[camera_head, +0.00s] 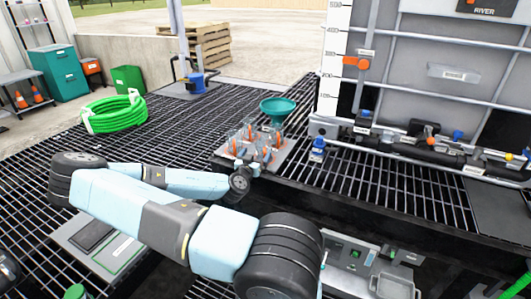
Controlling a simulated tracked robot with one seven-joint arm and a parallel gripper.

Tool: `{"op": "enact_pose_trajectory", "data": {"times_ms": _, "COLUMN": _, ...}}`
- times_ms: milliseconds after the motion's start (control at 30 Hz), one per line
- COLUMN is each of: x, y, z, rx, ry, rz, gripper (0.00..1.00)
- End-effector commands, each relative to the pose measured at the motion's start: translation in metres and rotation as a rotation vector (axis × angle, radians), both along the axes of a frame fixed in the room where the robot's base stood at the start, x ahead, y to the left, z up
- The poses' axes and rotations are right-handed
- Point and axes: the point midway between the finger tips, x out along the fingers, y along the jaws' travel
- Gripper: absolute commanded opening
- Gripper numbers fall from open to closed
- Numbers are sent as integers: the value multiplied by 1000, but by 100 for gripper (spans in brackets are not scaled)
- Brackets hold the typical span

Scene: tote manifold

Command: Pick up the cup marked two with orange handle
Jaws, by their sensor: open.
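Several small clear cups (262,138) with orange parts stand close together on a grey tray (283,152) on the black grating. At this size I cannot read any marking, so I cannot tell which cup is marked two. My gripper (243,160) is at the tray's near left edge, beside the nearest cups. It is small and partly hidden behind my wrist. It is open, and I see nothing held in it. I cannot tell whether it touches a cup.
A teal funnel (278,106) stands just behind the cups. A panel with pipes and valves (420,145) rises to the right, with a blue-capped bottle (318,148) before it. A green hose coil (113,113) lies on the left. The grating between hose and tray is clear.

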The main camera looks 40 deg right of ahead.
Motion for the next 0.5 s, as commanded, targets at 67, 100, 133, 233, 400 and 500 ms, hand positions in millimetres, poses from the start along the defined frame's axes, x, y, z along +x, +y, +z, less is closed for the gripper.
{"op": "enact_pose_trajectory", "data": {"times_ms": 67, "x": 1, "y": -2, "z": 0, "rx": 0, "ry": 0, "rz": 0, "gripper": 100}}
{"op": "enact_pose_trajectory", "data": {"times_ms": 100, "x": 2, "y": -3, "z": 0, "rx": 0, "ry": 0, "rz": 0, "gripper": 100}}
{"op": "enact_pose_trajectory", "data": {"times_ms": 133, "x": 2, "y": -5, "z": 0, "rx": 0, "ry": 0, "rz": 0, "gripper": 100}}
{"op": "enact_pose_trajectory", "data": {"times_ms": 233, "x": 4, "y": -12, "z": -1, "rx": 0, "ry": 1, "rz": -1, "gripper": 100}}
{"op": "enact_pose_trajectory", "data": {"times_ms": 400, "x": 12, "y": -34, "z": -2, "rx": -2, "ry": 1, "rz": 0, "gripper": 100}}
{"op": "enact_pose_trajectory", "data": {"times_ms": 500, "x": 19, "y": -45, "z": -1, "rx": -1, "ry": 0, "rz": 0, "gripper": 100}}
